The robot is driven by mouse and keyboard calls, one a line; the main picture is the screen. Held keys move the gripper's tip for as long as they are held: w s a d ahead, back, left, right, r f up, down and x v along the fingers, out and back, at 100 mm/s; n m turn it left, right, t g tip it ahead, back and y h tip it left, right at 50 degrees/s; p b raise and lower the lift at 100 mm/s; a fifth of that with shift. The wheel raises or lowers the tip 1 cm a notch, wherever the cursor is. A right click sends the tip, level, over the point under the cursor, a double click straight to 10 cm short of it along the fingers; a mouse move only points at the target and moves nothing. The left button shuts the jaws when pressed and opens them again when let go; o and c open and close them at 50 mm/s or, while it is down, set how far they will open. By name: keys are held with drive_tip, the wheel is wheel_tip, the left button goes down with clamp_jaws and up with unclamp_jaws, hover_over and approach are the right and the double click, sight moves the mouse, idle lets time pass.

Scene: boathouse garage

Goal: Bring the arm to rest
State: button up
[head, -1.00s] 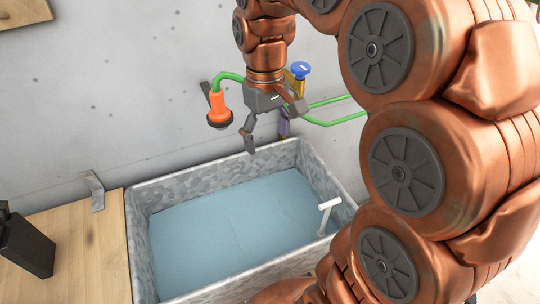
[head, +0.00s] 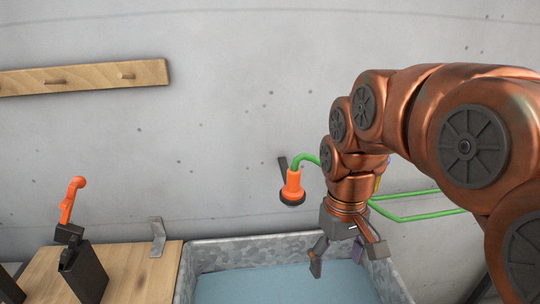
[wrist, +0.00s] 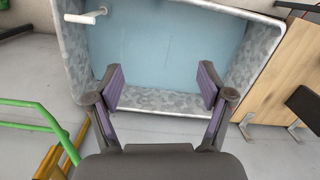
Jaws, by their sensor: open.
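My gripper (head: 345,257) hangs at the end of my copper arm, pointing down over the back right part of the grey basin (head: 240,250). In the wrist view my gripper (wrist: 161,88) shows its two fingers spread wide with nothing between them. The basin (wrist: 250,60) with its pale blue floor lies beyond the fingers. My arm is bent, reaching in from the right side of the head view.
A wooden bench (head: 140,270) with a black holder (head: 85,272) and an orange-handled object (head: 70,205) is at left. An orange nozzle (head: 292,187) on a green hose is on the wall, close to my arm. A wooden peg rail (head: 85,77) hangs at upper left.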

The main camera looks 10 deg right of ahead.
drive_tip(key=s+a+f, duration=0.1)
drive_tip(key=s+f, duration=0.2)
drive_tip(key=s, duration=0.3)
drive_tip(key=s+a+f+m, duration=0.1)
drive_tip(key=s+f, duration=0.3)
drive_tip(key=s, duration=0.3)
drive_tip(key=shift+g, duration=0.3)
